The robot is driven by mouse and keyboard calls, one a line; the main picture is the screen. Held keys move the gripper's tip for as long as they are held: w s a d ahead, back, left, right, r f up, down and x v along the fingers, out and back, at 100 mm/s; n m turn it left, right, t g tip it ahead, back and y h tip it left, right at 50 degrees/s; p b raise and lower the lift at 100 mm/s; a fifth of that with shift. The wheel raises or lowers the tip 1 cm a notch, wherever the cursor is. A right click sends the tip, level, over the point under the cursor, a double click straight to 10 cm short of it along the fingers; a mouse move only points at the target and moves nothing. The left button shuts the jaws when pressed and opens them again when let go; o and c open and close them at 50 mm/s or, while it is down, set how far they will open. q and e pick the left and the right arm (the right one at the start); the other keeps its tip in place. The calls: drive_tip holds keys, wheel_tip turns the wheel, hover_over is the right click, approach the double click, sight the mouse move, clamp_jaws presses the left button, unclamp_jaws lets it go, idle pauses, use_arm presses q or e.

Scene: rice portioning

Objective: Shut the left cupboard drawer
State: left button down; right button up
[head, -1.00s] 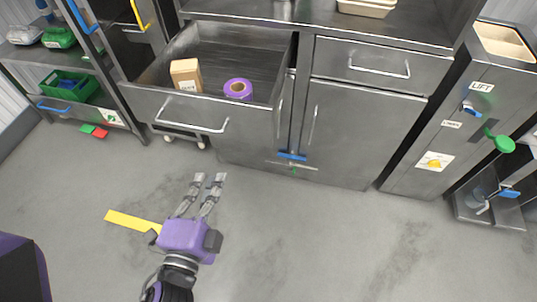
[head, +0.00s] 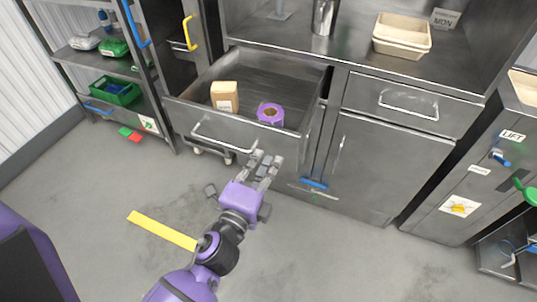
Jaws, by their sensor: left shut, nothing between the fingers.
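The left cupboard drawer (head: 183,111) is pulled out, and its front carries a silver bar handle (head: 222,138). Inside it lie a tan box (head: 224,97) with a label and a purple tape roll (head: 271,114). My left gripper (head: 266,160) is shut and empty, in front of the drawer near its lower right front corner. Its fingertips overlap the drawer front close to the handle's right end; I cannot tell whether they touch. My right gripper is not in view.
The right drawer (head: 390,103) is closed above a closed cupboard door (head: 375,170). Beige trays (head: 402,34) and a metal cup (head: 324,17) stand on the counter. A shelf rack (head: 155,98) is on the left. The floor in front is clear, with a yellow strip (head: 162,231).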

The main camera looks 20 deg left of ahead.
sight(273, 148)
use_arm(q)
drive_tip(key=shift+w, duration=1)
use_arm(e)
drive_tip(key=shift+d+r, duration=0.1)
use_arm(q)
drive_tip(key=shift+w, duration=0.7)
drive_tip(key=w, duration=1.2)
drive_tip(key=shift+d, duration=0.3)
drive_tip(key=w+b, duration=0.2)
drive_tip(key=w, duration=0.4)
drive_tip(key=w+b, duration=0.2)
drive_tip(key=w, duration=0.4)
drive_tip(key=w+b, duration=0.2)
drive_tip(key=w, duration=0.4)
drive_tip(key=shift+w+d+f+b, duration=0.1)
drive_tip(key=shift+w+d+b, duration=0.2)
drive_tip(key=shift+w+b, duration=0.1)
drive_tip(key=shift+w, duration=0.6)
drive_tip(key=shift+r, duration=0.3)
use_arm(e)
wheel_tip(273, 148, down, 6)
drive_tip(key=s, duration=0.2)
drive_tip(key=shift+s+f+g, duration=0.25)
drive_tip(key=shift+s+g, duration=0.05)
use_arm(q)
drive_tip(key=shift+r, duration=0.1)
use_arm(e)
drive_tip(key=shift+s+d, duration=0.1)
